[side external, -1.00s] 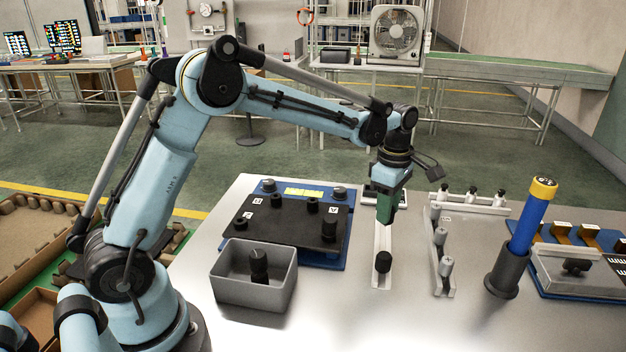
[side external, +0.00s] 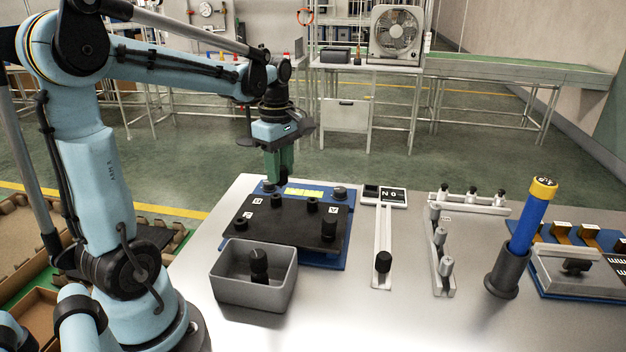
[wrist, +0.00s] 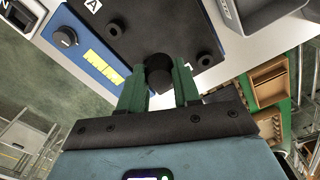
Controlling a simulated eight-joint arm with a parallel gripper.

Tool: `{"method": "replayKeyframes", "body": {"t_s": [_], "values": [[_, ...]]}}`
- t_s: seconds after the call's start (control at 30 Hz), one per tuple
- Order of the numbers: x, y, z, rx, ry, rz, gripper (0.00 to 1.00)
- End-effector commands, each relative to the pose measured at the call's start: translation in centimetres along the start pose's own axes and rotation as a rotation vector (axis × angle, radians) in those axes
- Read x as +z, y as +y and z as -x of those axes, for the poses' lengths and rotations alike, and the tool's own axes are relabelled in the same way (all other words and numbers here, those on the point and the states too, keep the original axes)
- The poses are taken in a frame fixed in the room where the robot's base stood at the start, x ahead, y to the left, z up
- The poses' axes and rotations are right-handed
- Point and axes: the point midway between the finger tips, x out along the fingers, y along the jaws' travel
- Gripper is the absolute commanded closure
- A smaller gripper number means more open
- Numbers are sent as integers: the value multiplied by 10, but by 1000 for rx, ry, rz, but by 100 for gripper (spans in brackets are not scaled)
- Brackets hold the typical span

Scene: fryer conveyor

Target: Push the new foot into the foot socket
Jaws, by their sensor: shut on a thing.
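My gripper (side external: 281,178) is above the back edge of the black plate (side external: 285,232) in the side view, pointing down. In the wrist view its green fingers (wrist: 159,88) are shut on a dark round foot (wrist: 159,78), which looks black and stubby. The black plate lies on a blue unit (side external: 338,262) with a yellow display.
A grey bin (side external: 227,285) with a black piece (side external: 259,265) inside stands in front of the plate. A white rail (side external: 383,232) with a black knob (side external: 383,261) lies to the right. Beyond are a grey rack (side external: 443,290) and a blue cylinder (side external: 528,222) in a black holder.

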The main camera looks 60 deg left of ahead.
Motion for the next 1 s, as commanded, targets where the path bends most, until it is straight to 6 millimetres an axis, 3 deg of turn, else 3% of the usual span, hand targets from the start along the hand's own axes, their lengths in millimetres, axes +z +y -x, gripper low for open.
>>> {"method": "replayKeyframes", "body": {"t_s": [0.1,0.2,0.4,1.0], "values": [[-26,-32,4,0,0,8,100],[-40,-52,6,0,0,6,100],[-53,-76,6,0,0,2,100],[-55,-79,-17,0,0,-1,100]]}}
